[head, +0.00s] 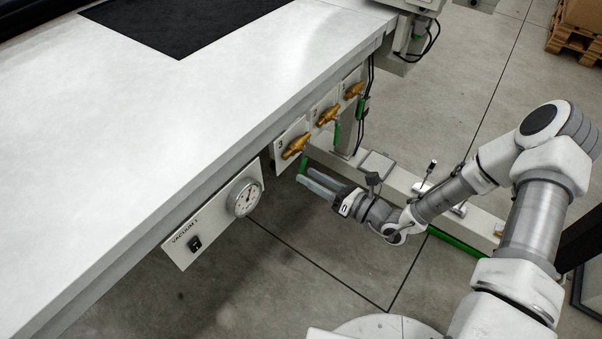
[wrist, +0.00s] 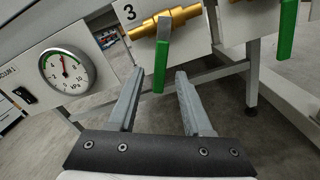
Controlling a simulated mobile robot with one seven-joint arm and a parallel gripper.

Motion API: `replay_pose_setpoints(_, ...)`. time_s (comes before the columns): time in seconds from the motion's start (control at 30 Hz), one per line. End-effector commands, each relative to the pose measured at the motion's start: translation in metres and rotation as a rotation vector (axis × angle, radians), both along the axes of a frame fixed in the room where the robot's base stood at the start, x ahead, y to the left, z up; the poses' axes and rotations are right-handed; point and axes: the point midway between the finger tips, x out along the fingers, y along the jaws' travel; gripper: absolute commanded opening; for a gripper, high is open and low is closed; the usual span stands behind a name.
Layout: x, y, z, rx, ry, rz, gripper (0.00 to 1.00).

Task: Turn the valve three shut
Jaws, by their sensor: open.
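Valve three is a brass valve (head: 295,146) on a white plate marked 3, under the table's front edge. It also shows at the top of the wrist view as a brass body (wrist: 165,22) with a green handle (wrist: 161,62) hanging straight down, across the pipe. My gripper (head: 302,180) is just below the valve in the head view, its fingers pointing left. In the wrist view my gripper (wrist: 156,82) is open and empty. The green handle's lower end appears between the two fingertips or just beyond them; I cannot tell whether they touch.
Valve two (head: 327,115) and another brass valve (head: 353,90) sit further along the edge. A vacuum panel with a round gauge (head: 244,197) and a black switch (head: 195,243) is to the left. The white table (head: 150,120) overhangs. A white beam (head: 400,185) runs low behind my gripper.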

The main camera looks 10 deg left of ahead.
Motion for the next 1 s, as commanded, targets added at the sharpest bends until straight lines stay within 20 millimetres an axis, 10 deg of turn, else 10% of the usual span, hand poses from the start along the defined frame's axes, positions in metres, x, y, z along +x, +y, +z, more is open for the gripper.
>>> replay_pose_setpoints(0.6, 0.014, 0.033, 0.0, 0.0, 0.0, 0.0, 0.5)
replay_pose_setpoints(0.87, 0.014, 0.033, 0.0, -0.001, 0.0, 0.0, 0.03)
replay_pose_setpoints(1.0, 0.014, 0.033, 0.0, -0.001, 0.0, 0.0, 0.0)
